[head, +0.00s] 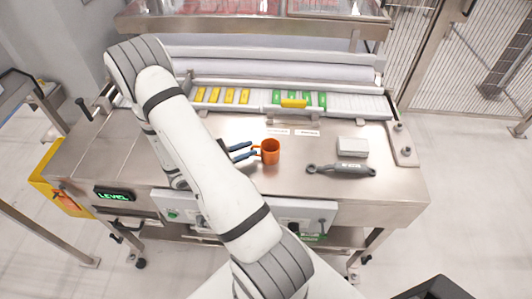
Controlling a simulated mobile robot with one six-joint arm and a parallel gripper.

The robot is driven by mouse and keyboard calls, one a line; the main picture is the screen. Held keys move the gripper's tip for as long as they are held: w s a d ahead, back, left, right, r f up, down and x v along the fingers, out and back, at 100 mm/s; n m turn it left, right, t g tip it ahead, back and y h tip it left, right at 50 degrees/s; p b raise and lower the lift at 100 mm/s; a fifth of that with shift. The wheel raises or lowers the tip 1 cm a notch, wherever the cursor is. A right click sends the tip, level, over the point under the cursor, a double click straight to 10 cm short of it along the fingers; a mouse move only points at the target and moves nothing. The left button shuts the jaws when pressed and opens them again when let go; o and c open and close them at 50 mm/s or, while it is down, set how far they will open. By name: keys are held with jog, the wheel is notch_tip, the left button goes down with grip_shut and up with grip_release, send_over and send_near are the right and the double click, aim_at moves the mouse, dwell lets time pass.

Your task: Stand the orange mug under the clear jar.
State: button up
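The orange mug (271,151) stands upright on the steel worktop, near the middle, with its handle toward the left. My gripper (246,150) reaches in from the left, low over the worktop. Its two blue fingers are apart, with a gap between them, and their tips are at the handle side of the mug. I cannot tell if they touch the handle. I cannot make out a clear jar; my arm covers part of the worktop to the left.
A grey wrench-like tool (341,170) and a pale box (352,147) lie to the right of the mug. Two white labels (279,132) lie behind it. A rack (350,103) with yellow and green pieces spans the back. Bare worktop (310,190) lies in front.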

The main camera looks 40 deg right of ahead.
grip_shut()
jog(key=shift+r, duration=0.1)
